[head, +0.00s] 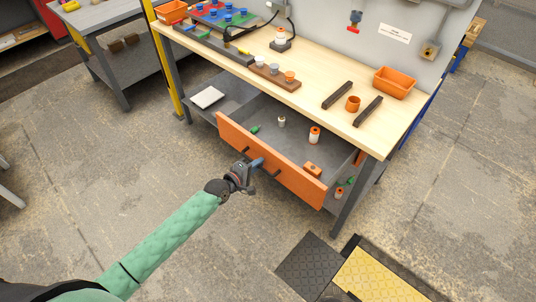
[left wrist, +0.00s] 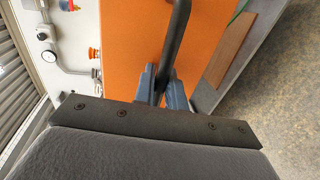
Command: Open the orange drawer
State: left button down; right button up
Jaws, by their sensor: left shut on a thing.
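The orange drawer (head: 301,184) under the workbench is pulled out, and its grey inside shows in the head view. Its orange front also shows in the left wrist view (left wrist: 125,55). My left gripper (head: 257,163) is at the left part of the drawer front. Its blue-grey fingers (left wrist: 163,84) are shut on the dark bar handle (left wrist: 179,32) of the drawer. Inside the drawer are an orange-and-white bottle (head: 314,135), a small grey can (head: 282,121), a green item (head: 255,129) and an orange block (head: 313,169). My right gripper is not in view.
The wooden workbench top (head: 325,75) holds an orange bin (head: 395,82), an orange cup (head: 353,103), two dark bars and a wooden tray of small cups (head: 272,76). A lower shelf carries a white board (head: 208,97). The floor before the drawer is mostly clear; a yellow-black mat (head: 375,277) lies at lower right.

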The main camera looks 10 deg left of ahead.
pick_arm(q)
jog(key=v, duration=0.3)
jog(key=f+v, duration=0.1)
jog(key=v, duration=0.1)
jog(key=shift+s+a, duration=0.25)
jog(key=shift+s, duration=0.2)
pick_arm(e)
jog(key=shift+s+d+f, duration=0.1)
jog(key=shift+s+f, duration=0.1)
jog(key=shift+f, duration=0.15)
pick_arm(q)
jog(key=c, duration=1.5)
grip_release()
jog(key=shift+c, duration=0.2)
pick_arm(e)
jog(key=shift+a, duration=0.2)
